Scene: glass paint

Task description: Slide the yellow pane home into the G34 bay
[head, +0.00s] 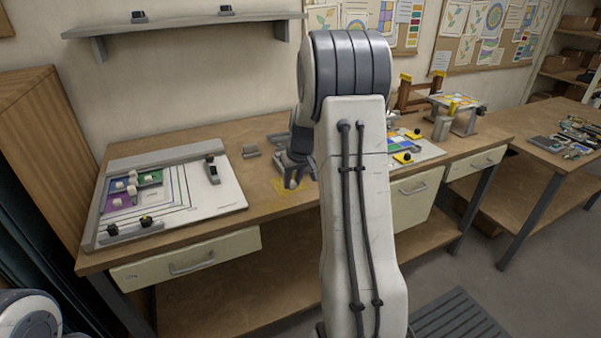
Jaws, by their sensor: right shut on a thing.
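My right gripper (292,181) is over the middle of the workbench, shut on the yellow pane (280,190). The pane is see-through and shows as a faint yellow patch at the fingertips, low over the bench top. I cannot tell whether it touches the wood. A white board (222,190) with nested outlines lies to the left, with green (150,178) and purple (118,202) pieces in it. No G34 label is readable, so I cannot tell which place is that bay. My left gripper is out of view.
Grey rails (168,157) and black-knobbed clamps (212,168) edge the left board. Right of my arm are a coloured panel with yellow clamps (403,157) and a raised stand (462,122). Bare wood lies between board and gripper.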

